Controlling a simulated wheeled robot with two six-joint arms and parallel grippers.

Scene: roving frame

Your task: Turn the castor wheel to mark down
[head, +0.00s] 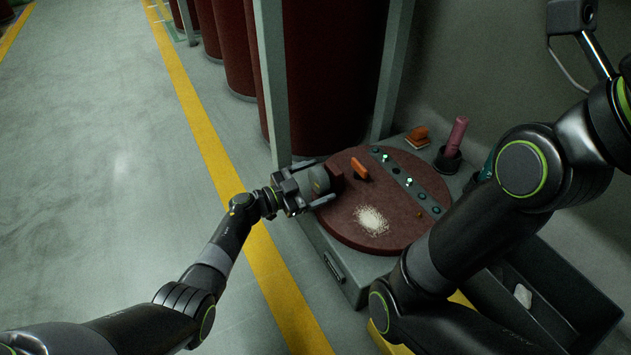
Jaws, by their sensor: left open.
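A grey rounded part with a small yellow mark (320,180), which looks like the castor wheel, sits at the left edge of a round brown turntable (345,228). A dark red block (336,171) is just beyond it. My left gripper (317,183) is open, coming from the left, with one finger on each side of the grey part. Whether the fingers touch it I cannot tell. The wheel's near side is hidden by the gripper. My right arm (520,168) crosses the right side; I cannot make out its gripper.
The turntable carries an orange piece (360,168), a dark strip with several small knobs (409,182) and a pale granular pile (371,220). A dark open bin (570,300) stands lower right. Floor at left is clear.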

